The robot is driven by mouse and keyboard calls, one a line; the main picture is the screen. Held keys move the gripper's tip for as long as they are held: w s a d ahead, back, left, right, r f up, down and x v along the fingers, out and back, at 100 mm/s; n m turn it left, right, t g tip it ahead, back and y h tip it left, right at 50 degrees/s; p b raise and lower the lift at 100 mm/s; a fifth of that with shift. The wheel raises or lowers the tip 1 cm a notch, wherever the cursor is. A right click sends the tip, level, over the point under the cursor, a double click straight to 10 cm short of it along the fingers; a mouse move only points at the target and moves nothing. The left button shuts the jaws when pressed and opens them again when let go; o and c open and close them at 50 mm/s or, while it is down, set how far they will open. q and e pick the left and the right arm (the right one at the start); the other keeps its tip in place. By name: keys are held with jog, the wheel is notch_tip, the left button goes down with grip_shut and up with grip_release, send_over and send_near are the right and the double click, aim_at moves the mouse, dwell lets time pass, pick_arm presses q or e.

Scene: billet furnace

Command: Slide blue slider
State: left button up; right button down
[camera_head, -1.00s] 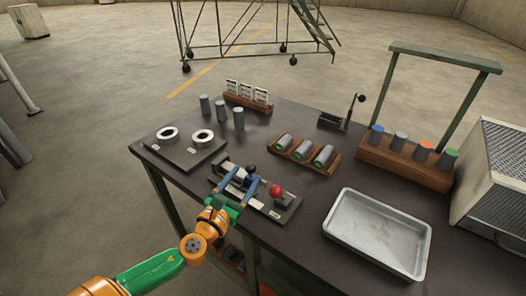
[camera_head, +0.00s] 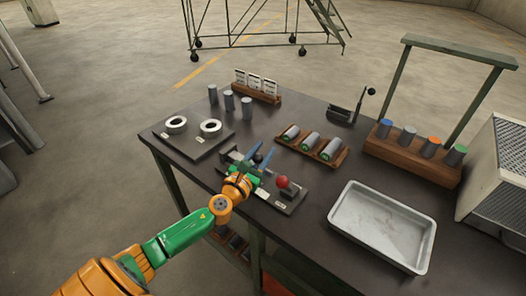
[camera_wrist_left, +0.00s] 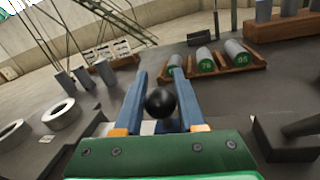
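The slider panel (camera_head: 290,204) lies at the near edge of the dark table. It carries a dark ball knob (camera_head: 257,158), which looks black rather than blue, and a red ball knob (camera_head: 282,182). My left gripper (camera_head: 259,153) is over the panel's left part, its blue fingers pointing away from me. In the left wrist view the dark knob (camera_wrist_left: 160,102) sits between the two spread fingers (camera_wrist_left: 163,95), with a small gap on each side. The gripper is open. The knob's base is mostly hidden by the gripper. My right gripper is not in view.
A plate with two white rings (camera_head: 210,127) is left of the panel. A wooden rack of green-ended cylinders (camera_head: 329,149) lies behind it. A metal tray (camera_head: 384,226) is to the right. A rack with coloured-top cylinders (camera_head: 413,157) stands at the back right.

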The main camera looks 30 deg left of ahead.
pick_arm(q)
grip_shut()
dwell(1.1)
